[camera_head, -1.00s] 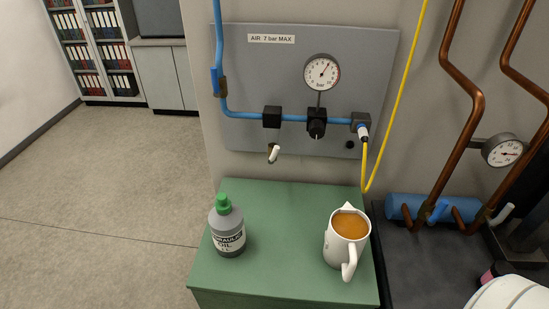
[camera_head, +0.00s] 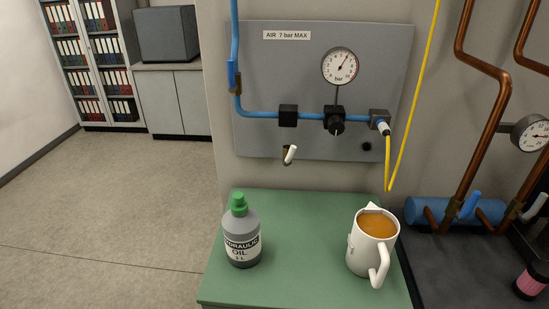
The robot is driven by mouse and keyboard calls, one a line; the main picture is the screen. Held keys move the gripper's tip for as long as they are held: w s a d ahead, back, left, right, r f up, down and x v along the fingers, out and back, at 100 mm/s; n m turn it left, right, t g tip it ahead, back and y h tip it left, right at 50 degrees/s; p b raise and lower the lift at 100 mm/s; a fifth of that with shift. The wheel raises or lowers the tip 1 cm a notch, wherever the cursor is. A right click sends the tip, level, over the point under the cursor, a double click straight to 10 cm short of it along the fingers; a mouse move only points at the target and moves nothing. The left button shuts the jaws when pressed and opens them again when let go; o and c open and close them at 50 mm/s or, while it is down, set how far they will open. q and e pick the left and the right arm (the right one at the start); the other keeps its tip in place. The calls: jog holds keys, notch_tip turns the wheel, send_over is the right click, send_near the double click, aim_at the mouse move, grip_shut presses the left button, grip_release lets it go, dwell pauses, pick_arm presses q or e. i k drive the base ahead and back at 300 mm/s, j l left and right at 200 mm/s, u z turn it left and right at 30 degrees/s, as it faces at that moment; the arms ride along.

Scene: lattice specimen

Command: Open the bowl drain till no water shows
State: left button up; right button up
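A grey wall panel (camera_head: 255,80) labelled "AIR 7 bar MAX" carries a blue pipe (camera_head: 262,114). On the pipe are a black block (camera_head: 288,115), a black knob (camera_head: 335,124) below a round gauge (camera_head: 339,67), and a right-hand block (camera_head: 380,118) with a yellow hose. Below the first black block, a small brass-coloured fitting with a white lever (camera_head: 290,154) sticks out, the lever tilted. I cannot make out a clear bowl or any water, nor tell whether this fitting is the bowl drain. Neither of my grippers is in view.
A green cabinet top (camera_head: 300,250) below the panel holds a hydraulic oil bottle (camera_head: 241,235) and a jug of amber liquid (camera_head: 375,245). A yellow hose (camera_head: 411,100) hangs right of the panel. Copper pipes (camera_head: 480,90) stand at right. The floor at left is clear.

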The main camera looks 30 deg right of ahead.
aim_at(287, 160)
jog(key=j+z, duration=0.1)
jog(key=z, duration=0.25)
jog(key=j+z, duration=0.1)
jog(key=z, duration=0.25)
jog(key=j+z, duration=0.15)
jog(key=z, duration=0.2)
